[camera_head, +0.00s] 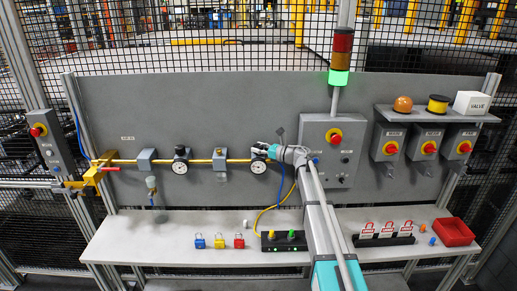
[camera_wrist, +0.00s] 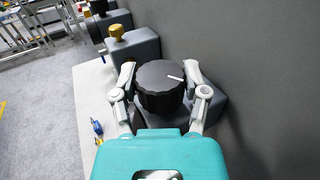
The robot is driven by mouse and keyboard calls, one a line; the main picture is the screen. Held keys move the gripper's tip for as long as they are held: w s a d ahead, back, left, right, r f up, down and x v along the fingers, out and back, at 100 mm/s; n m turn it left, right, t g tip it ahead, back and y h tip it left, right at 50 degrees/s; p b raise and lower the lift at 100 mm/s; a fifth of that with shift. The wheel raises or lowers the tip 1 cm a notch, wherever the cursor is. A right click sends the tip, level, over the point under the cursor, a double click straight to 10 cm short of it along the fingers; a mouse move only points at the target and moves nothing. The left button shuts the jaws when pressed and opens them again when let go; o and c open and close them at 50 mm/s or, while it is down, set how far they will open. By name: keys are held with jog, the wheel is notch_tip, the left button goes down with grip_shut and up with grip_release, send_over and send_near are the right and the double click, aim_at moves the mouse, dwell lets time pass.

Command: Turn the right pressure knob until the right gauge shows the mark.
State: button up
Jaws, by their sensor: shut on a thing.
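The right pressure knob (camera_wrist: 160,87) is black and ribbed, with a white pointer line on its face aimed to the right in the wrist view. My gripper (camera_wrist: 160,80) has one finger on each side of the knob and is shut on it. In the head view my gripper (camera_head: 268,150) reaches the panel from the right and hides most of the knob. The right gauge (camera_head: 258,166) is a white round dial just below it. Its needle and mark are too small to read. The left gauge (camera_head: 180,167) hangs below another black knob (camera_head: 180,150).
A brass pipe runs along the grey panel (camera_head: 110,95) through several grey blocks. The control box (camera_head: 333,165) stands right of my gripper. Padlocks and a red bin (camera_head: 454,233) are on the shelf (camera_head: 150,240).

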dwell(0.4)
jog(key=o, duration=1.1)
jog(key=shift+o, duration=0.2)
jog(key=shift+d, duration=0.1)
jog(key=v, duration=1.1)
jog(key=shift+d, duration=0.35)
jog(key=shift+s, duration=0.1)
